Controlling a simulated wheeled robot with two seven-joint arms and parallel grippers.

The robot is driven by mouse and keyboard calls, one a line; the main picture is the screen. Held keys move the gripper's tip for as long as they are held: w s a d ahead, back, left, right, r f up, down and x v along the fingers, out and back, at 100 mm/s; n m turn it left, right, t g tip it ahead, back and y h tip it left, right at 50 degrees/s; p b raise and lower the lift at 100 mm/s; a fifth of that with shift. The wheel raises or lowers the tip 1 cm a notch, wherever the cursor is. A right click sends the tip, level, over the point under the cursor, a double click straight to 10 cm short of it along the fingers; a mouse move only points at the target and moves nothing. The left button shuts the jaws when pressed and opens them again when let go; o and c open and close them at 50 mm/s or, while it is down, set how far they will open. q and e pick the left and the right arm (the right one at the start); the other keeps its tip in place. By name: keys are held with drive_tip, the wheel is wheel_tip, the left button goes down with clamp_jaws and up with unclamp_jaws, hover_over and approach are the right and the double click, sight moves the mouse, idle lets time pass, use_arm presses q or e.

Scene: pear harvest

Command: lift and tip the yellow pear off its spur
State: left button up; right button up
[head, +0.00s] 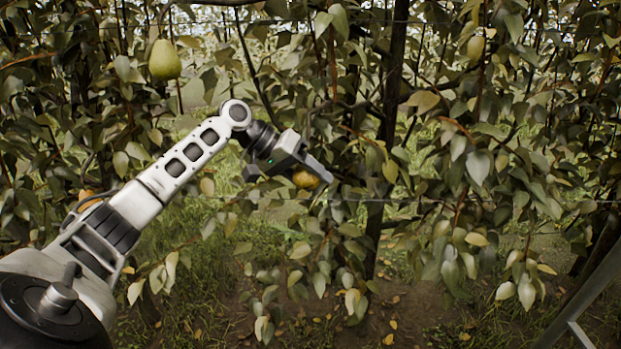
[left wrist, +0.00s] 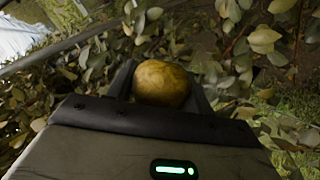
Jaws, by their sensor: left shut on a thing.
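My left arm reaches in from the left in the head view. Its gripper (head: 312,172) is at the foliage near the middle of the picture. The yellow pear (head: 306,179) shows partly behind the fingers, low among the leaves. In the left wrist view the pear (left wrist: 161,83), golden-brown, sits between the two dark fingers (left wrist: 162,90), which are closed on its sides. Its spur and stem cannot be made out in either view. My right gripper is not in view.
A green pear (head: 164,60) hangs at the upper left, and a smaller yellowish one (head: 475,47) at the upper right. A dark trunk (head: 388,110) stands just right of the gripper. Leafy branches surround it. Grass and bare soil lie below.

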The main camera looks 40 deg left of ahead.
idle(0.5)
use_arm(q)
drive_tip(key=shift+s+d+f+b, duration=0.2)
drive_tip(key=shift+s+b, duration=0.1)
drive_tip(key=shift+b, duration=0.15)
drive_tip(key=shift+s+d+f+b, duration=0.15)
drive_tip(key=shift+s+d+b, duration=0.6)
drive_tip(key=shift+s+b, duration=0.1)
drive_tip(key=shift+s+d+f+b, duration=0.1)
drive_tip(key=shift+s+d+b, duration=0.6)
drive_tip(key=shift+s+b, duration=0.1)
